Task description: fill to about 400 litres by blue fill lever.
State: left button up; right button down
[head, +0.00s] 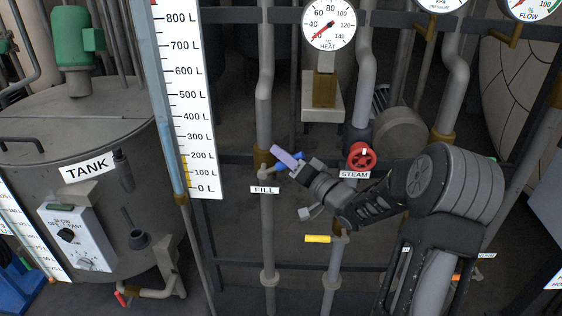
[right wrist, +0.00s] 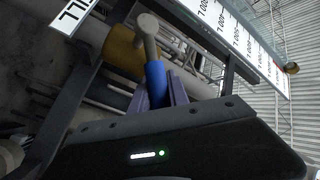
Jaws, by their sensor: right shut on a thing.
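The blue fill lever (head: 281,167) is on the vertical pipe above the FILL label (head: 265,190). It points up and right from its valve, at an angle to the pipe. My right gripper (head: 287,158) is shut on it, its purple fingers hiding part of it. In the right wrist view the blue lever (right wrist: 155,74) sits between the fingers (right wrist: 160,92). The level scale (head: 188,100) runs from 0 L past 800 L. The bluer part of its sight tube (head: 171,150) reaches roughly the 400 L mark; the exact level is hard to read. My left gripper is out of view.
A red STEAM handwheel (head: 361,156) is right of my gripper. A yellow lever (head: 317,239) sits below. The tank (head: 75,130) with a control box (head: 75,240) stands at left. A HEAT dial (head: 328,22) is above. Pipes and dark rails surround the arm.

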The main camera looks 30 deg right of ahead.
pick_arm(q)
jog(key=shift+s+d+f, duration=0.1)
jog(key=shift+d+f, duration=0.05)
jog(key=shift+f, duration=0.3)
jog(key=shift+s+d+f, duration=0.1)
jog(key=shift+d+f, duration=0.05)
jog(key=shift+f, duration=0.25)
pick_arm(e)
jog(key=shift+s+d+f+m+t, duration=0.1)
jog(key=shift+d+f+m+t, duration=0.05)
jog(key=shift+f+m+t, duration=0.2)
jog(key=shift+r, duration=0.1)
jog(key=c, duration=1.3)
grip_release()
pick_arm(q)
jog(key=shift+b, duration=0.3)
pick_arm(e)
jog(key=shift+s, duration=0.1)
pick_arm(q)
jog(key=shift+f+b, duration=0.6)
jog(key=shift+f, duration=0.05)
pick_arm(e)
jog(key=v, duration=0.7)
jog(key=shift+s+d, duration=0.1)
jog(key=shift+s, duration=0.25)
